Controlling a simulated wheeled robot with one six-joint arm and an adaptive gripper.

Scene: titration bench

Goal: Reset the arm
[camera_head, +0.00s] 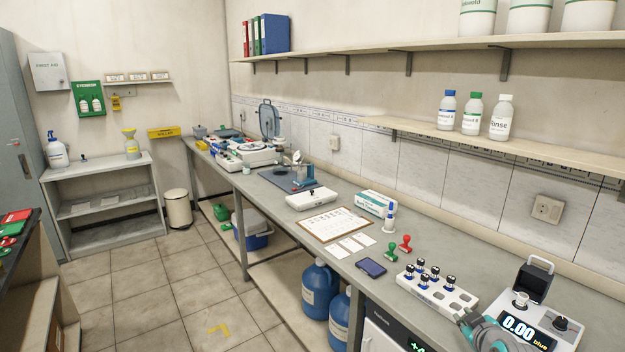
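Part of my arm, grey with teal joint caps, shows at the bottom right edge of the head view. It stands in front of the near end of the long grey bench (285,205), close to the white vial rack (459,301) and the meter (535,318). I make out no gripper fingers, so its opening and anything it may hold are hidden.
The rack holds several dark-capped vials. Red (405,244) and green (391,252) stamps, a dark phone-like device (371,267) and a clipboard (335,224) lie farther along. A shelf (500,148) with three bottles overhangs the bench.

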